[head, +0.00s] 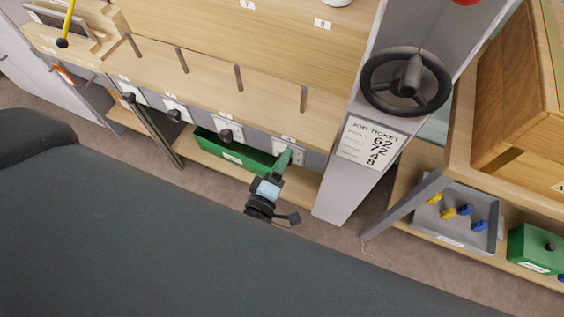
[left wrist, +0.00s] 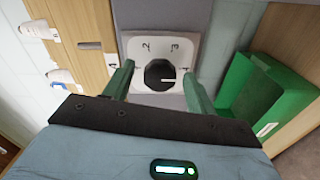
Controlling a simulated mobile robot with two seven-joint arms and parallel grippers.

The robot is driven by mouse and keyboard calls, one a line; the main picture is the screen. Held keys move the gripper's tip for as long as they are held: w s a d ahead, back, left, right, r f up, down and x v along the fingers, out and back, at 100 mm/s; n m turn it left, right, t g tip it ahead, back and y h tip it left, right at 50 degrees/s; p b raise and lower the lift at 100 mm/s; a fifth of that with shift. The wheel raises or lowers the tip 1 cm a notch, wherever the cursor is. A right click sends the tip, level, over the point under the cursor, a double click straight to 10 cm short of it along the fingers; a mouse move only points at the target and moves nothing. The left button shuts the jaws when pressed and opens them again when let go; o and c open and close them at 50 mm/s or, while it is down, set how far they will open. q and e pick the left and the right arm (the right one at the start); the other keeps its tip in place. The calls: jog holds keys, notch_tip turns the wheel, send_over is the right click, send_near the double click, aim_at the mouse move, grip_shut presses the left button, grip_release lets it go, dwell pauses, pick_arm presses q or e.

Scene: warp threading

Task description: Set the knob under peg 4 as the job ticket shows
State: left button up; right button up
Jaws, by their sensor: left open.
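The job ticket (head: 370,142) is on the grey post; its large digits are hard to read surely. Several pegs stand along the wooden ledge, the rightmost (head: 303,98) above the right-hand dial plate (head: 297,153). In the left wrist view, a black knob (left wrist: 159,74) sits on a white dial plate (left wrist: 135,45) numbered 1 to 4. The knob's white mark points right, roughly toward the 4 side. My left gripper (head: 286,158) is at this plate in the head view. In the left wrist view its open fingers (left wrist: 158,85) stand either side of the knob; contact is unclear. My right gripper is not seen.
A green bin (head: 235,152) lies on the shelf below, left of my left gripper; a green bin (left wrist: 262,90) also shows right of the dial. A black handwheel (head: 406,82) is on the post. A grey tray (head: 458,217) holds small yellow and blue pieces at right.

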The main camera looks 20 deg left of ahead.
pick_arm(q)
jog(key=shift+s, duration=0.15)
jog(key=s, duration=0.7)
jog(key=shift+s+a, duration=0.15)
jog(key=shift+s, duration=0.15)
